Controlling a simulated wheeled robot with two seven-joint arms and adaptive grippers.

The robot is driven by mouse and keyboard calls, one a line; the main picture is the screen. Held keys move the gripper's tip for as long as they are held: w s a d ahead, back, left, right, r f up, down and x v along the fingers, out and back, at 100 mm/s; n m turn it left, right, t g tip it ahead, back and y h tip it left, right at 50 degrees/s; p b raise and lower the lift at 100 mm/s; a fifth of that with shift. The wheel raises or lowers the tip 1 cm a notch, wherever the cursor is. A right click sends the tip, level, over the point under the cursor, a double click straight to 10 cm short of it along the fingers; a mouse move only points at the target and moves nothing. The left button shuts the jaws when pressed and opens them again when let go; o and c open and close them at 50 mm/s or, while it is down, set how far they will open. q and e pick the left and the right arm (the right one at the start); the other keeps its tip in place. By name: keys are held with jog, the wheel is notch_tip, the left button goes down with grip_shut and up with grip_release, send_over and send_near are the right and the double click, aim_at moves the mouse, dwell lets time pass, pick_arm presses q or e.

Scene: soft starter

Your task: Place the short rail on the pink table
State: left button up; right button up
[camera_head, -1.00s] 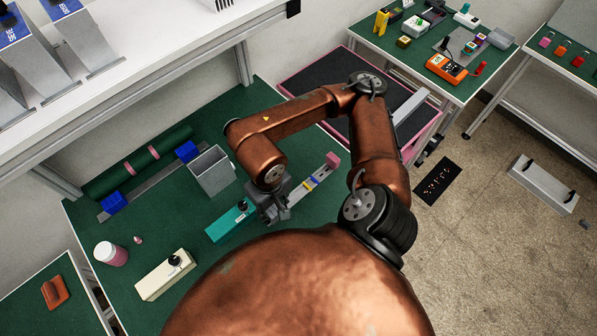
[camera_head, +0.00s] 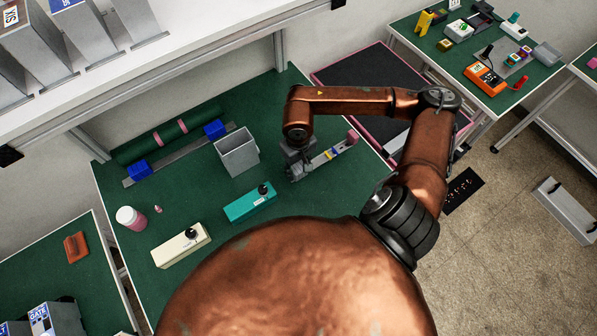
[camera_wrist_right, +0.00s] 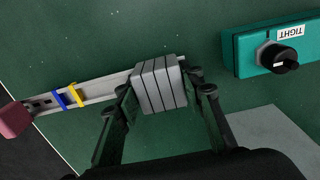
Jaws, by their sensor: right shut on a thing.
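The short rail (camera_wrist_right: 103,90) is a light grey strip with a blue and a yellow piece, a dull pink end block and a grey ribbed block. My right gripper (camera_wrist_right: 165,90) is shut on the ribbed block in the right wrist view. In the head view the rail (camera_head: 325,158) lies right of the open grey bin, its pink end pointing away to the right; I cannot tell whether it touches the green surface. The pink table (camera_head: 365,75), dark-topped with pink edges, is beyond the green table's right edge. My left gripper is out of view.
A teal box with a black knob (camera_head: 250,202) is close to the rail. The grey bin (camera_head: 238,155), a cream box (camera_head: 181,246) and a long rail with blue blocks (camera_head: 180,155) share the green table. A white shelf (camera_head: 200,35) overhangs its back.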

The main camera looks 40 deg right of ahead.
jog(key=shift+d+f+p, duration=0.1)
jog(key=shift+f+p, duration=0.2)
jog(key=shift+f, duration=1.4)
jog(key=shift+w, duration=0.1)
jog(key=shift+f, duration=0.15)
jog(key=o, duration=1.3)
notch_tip(320, 180, up, 12)
jog(key=shift+r+b, duration=0.15)
jog(key=shift+b, duration=0.25)
